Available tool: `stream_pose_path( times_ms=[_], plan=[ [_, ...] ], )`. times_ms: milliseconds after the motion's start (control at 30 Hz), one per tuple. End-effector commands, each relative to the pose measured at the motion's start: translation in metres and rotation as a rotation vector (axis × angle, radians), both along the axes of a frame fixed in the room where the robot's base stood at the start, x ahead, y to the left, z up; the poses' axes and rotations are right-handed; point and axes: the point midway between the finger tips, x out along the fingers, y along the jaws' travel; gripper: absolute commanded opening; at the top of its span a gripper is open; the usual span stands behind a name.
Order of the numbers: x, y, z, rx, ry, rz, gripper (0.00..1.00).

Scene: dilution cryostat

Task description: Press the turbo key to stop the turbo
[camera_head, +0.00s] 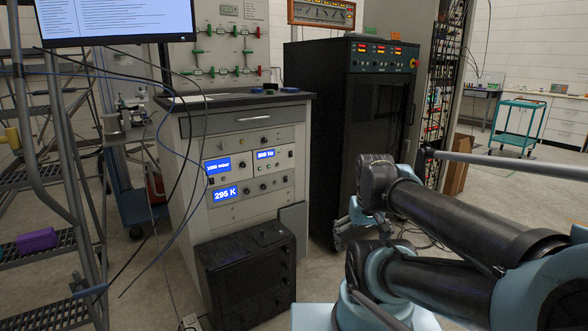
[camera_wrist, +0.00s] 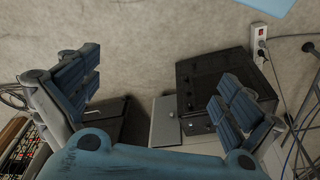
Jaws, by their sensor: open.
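The instrument panel (camera_head: 250,168) is on the front of the grey cabinet. It has blue displays, one reading 295 K and one that seems to read 800 Hz (camera_head: 265,154), with small knobs and buttons around them. Which of these is the turbo key I cannot tell at this size. My gripper (camera_wrist: 160,98) is open and empty in the wrist view, its two blue padded fingers wide apart above the floor. In the head view my gripper (camera_head: 347,228) is low, right of the cabinet and apart from the panel, partly hidden by my arm.
A black box (camera_head: 247,277) stands on the floor before the cabinet; it also shows in the wrist view (camera_wrist: 222,75). A tall black rack (camera_head: 318,130) stands right of the cabinet. Metal stairs (camera_head: 60,190) and loose cables are at left. Open floor lies at right, near a teal cart (camera_head: 520,122).

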Motion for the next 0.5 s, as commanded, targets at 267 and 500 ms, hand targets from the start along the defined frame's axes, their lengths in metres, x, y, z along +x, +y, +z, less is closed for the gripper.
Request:
stream_pose_path(
  times_ms=[267,500],
  plan=[
    [0.0003,0.0001,0.0000,0.001,-0.001,0.000,0.55],
    [0.0095,0.0002,-0.0044,0.001,0.011,0.000,0.00]
  ],
)
